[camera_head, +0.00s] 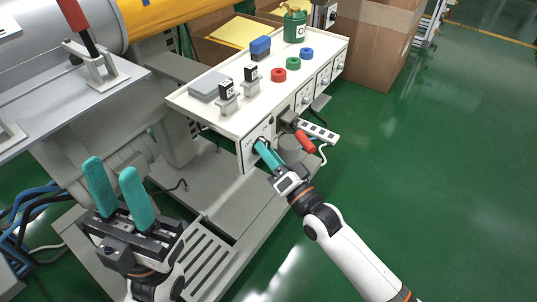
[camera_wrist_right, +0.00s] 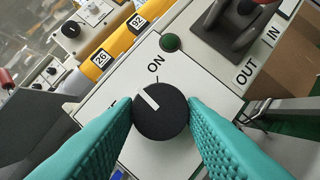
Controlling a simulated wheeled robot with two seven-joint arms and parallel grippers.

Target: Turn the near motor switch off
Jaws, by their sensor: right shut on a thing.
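The near motor switch is a round black knob (camera_wrist_right: 160,118) with a white pointer line, on the white front panel (camera_wrist_right: 190,70). The word ON stands above it in the right wrist view, beside a green button. The pointer aims up and left, a little to the left of the ON mark. My right gripper (camera_head: 260,146) has its teal fingers on both sides of the knob, shut on it; in the head view it hides the knob. My left gripper (camera_head: 110,168) is open and empty at lower left, away from the panel.
A red-handled lever (camera_head: 305,142) and a power strip (camera_head: 318,131) are right of my right gripper. The bench top (camera_head: 215,112) holds red, green and blue rings, a blue block (camera_head: 260,47) and a green can (camera_head: 295,27). Green floor at right is clear.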

